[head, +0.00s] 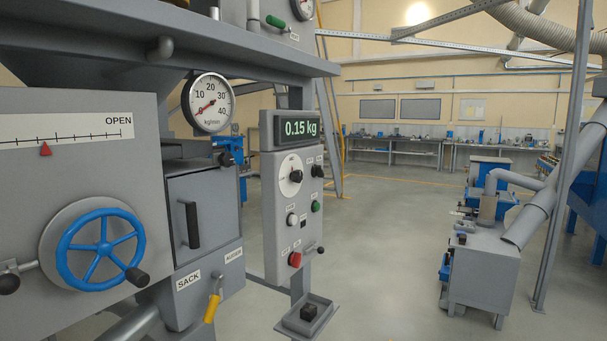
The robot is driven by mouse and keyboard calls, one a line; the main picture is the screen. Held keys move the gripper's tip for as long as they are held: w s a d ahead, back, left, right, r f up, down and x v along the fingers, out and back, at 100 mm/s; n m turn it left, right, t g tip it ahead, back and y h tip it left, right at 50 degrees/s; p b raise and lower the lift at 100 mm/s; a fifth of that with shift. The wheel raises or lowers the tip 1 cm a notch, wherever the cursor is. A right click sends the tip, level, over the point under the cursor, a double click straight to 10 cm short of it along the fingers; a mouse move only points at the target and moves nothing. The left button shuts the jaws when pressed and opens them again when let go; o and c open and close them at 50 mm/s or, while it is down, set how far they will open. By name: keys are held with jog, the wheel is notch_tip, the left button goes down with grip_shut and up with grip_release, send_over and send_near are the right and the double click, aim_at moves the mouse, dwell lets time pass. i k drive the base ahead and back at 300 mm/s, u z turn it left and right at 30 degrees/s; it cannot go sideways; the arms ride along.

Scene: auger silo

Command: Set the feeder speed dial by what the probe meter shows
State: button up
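A grey control panel (291,221) stands on a post at the middle of the head view. It has a round white dial (291,176) with a black knob, whose small marks I cannot read. The digital display (297,129) above it reads 0.15 kg. A round gauge (208,103) marked kg/min, with 10 to 40 legible, has a red needle lying on a lower-left to upper-right slant; which end points is unclear. I cannot tell which instrument is the probe meter. My gripper is not in view.
A blue handwheel (100,249) sits below an OPEN scale with a red pointer (45,150) at left. A yellow-handled lever (212,304) is by the SACK label. A pedestal tray (293,326) holds a black block. Open floor (390,250) lies right, before a grey machine (482,270).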

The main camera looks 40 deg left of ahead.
aim_at(297, 176)
jog(key=u, duration=0.65)
jog(key=i, duration=0.95)
jog(key=u, duration=0.9)
